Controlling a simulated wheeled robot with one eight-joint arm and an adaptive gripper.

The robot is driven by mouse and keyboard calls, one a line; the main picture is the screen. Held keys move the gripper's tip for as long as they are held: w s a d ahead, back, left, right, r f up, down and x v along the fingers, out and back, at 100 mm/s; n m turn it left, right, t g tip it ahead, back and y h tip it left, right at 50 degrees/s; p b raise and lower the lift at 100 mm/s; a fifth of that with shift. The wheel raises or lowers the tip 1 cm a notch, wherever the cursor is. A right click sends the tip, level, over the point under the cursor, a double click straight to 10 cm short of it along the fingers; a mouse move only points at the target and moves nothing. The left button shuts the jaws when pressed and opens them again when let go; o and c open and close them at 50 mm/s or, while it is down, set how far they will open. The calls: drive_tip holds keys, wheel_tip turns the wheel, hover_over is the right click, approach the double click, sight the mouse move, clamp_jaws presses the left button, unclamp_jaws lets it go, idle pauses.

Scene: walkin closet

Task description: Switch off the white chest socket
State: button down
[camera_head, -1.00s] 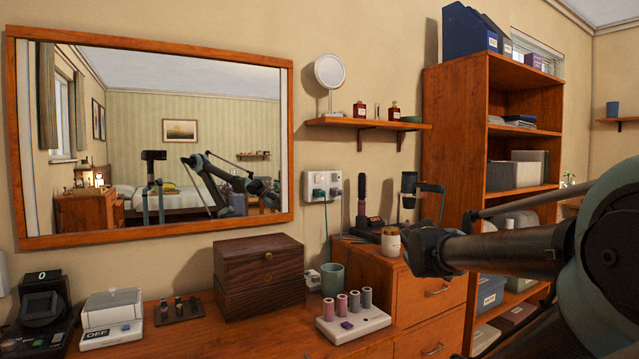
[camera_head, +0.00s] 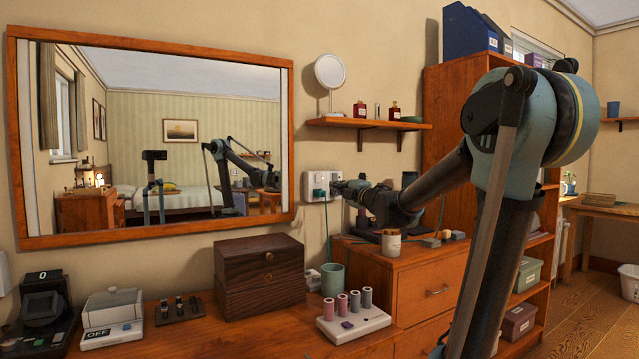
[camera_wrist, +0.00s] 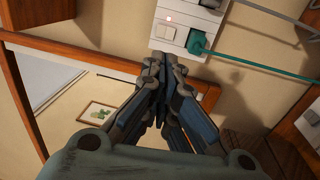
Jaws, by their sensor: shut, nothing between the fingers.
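The white wall socket (camera_head: 318,181) is on the beige wall, right of the mirror and above the wooden chest. A green plug (camera_head: 319,194) with a green cable sits in it. The green plug (camera_wrist: 198,42) is right of that switch. My gripper (camera_head: 340,187) is shut and empty at the socket's right side, covering that part in the head view. In the wrist view its fingertips (camera_wrist: 161,64) are just below the switch; contact is unclear.
The mirror (camera_head: 150,232) hangs to the left. The wooden chest (camera_head: 424,292) stands below, with a jar (camera_head: 391,243) and dark items on top. A dark wooden box (camera_head: 259,278) and a green cup (camera_head: 332,280) stand on the dresser. A shelf (camera_head: 370,124) is above my gripper.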

sight(315, 176)
drive_tip(key=x, duration=1.4)
drive_tip(key=shift+r, duration=0.1)
idle(0.3)
drive_tip(key=shift+w+a+r, duration=0.1)
drive_tip(key=shift+w+r, duration=0.05)
drive_tip(key=shift+w, duration=0.1)
drive_tip(key=shift+s, duration=0.1)
